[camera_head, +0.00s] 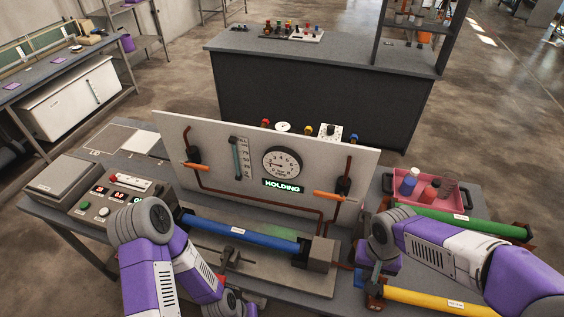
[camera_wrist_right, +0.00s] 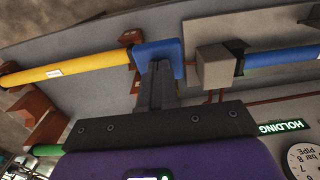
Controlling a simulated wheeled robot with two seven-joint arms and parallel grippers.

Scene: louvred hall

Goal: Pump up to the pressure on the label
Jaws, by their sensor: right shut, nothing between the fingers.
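The upright grey panel (camera_head: 225,175) carries a round dial gauge (camera_head: 282,163), a lit sign (camera_head: 284,186) reading HOLDING, a vertical scale and two orange-handled valves (camera_head: 195,166) (camera_head: 331,196). The gauge's needle is too small to read. A blue pipe (camera_head: 240,232) with a small white label lies before the panel, its right end at a grey block (camera_head: 318,262). The label's writing is unreadable. My right gripper (camera_wrist_right: 157,68) is shut and empty, its fingertips at the blue end piece (camera_wrist_right: 170,52) of the yellow pipe (camera_wrist_right: 75,69); contact is unclear. My left fingers are out of view.
A pink tray (camera_head: 429,204) with bottles and a green pipe (camera_head: 465,222) lie at the right. A dark counter (camera_head: 320,95) stands behind the bench. My left forearm covers the bench's front left.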

